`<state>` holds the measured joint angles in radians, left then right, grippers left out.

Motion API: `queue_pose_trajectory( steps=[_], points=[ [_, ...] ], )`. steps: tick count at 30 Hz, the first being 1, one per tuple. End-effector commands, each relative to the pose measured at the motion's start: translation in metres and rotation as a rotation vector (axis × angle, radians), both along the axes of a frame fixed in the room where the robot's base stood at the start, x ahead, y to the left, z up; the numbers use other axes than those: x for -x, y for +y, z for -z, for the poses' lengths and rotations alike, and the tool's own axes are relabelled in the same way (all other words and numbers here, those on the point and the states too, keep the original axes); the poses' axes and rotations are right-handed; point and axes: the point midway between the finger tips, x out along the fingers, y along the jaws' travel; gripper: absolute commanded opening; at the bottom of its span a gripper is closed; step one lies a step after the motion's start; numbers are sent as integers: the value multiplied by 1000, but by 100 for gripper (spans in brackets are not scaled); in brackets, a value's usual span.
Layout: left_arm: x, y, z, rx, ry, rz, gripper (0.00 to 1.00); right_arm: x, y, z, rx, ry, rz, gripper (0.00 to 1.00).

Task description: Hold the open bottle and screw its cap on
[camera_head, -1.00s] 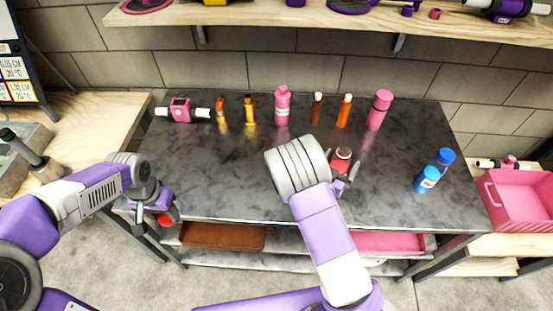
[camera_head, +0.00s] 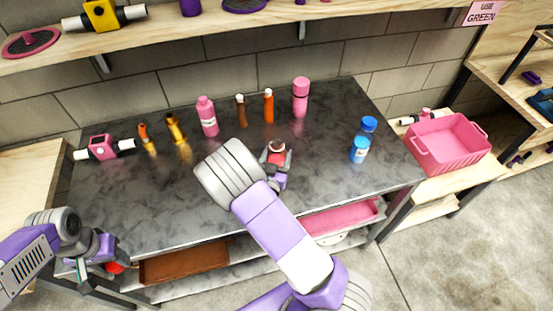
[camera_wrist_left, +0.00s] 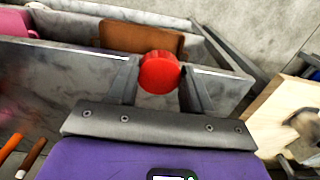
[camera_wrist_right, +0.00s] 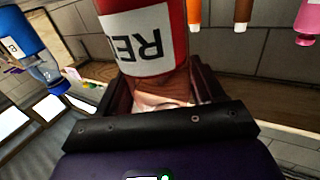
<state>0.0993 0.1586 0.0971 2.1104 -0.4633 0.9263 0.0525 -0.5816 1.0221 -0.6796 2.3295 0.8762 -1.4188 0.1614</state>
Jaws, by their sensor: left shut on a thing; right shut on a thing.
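The open red bottle (camera_head: 277,157) is in my right gripper (camera_head: 278,172), above the middle right of the dark table. The right wrist view shows its red body and white label (camera_wrist_right: 150,42) between the jaws, with the lettering inverted there. In the head view its open top faces up towards the camera. The round red cap (camera_wrist_left: 160,73) is between the fingers of my left gripper (camera_head: 108,262), which is shut on it. That gripper is low at the table's front left, well apart from the bottle; there the cap (camera_head: 115,267) is partly hidden.
On the dark table (camera_head: 330,180), a pink bottle (camera_head: 208,117), several orange, brown and pink containers stand along the back. A pink crate (camera_head: 450,145) is on the side bench. The table's left middle is clear.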

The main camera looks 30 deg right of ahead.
Motion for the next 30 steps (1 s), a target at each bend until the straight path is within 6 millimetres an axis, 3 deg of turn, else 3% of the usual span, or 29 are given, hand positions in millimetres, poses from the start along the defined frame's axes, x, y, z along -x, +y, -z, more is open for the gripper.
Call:
queue_pose_trajectory(
  steps=[11,30],
  points=[
    [0,0,-5,0,0,0,22,0,0,-14,0,-1,1,25],
    [0,0,-24,0,0,0,22,0,0,-76,-2,-3,0,25]
  ],
)
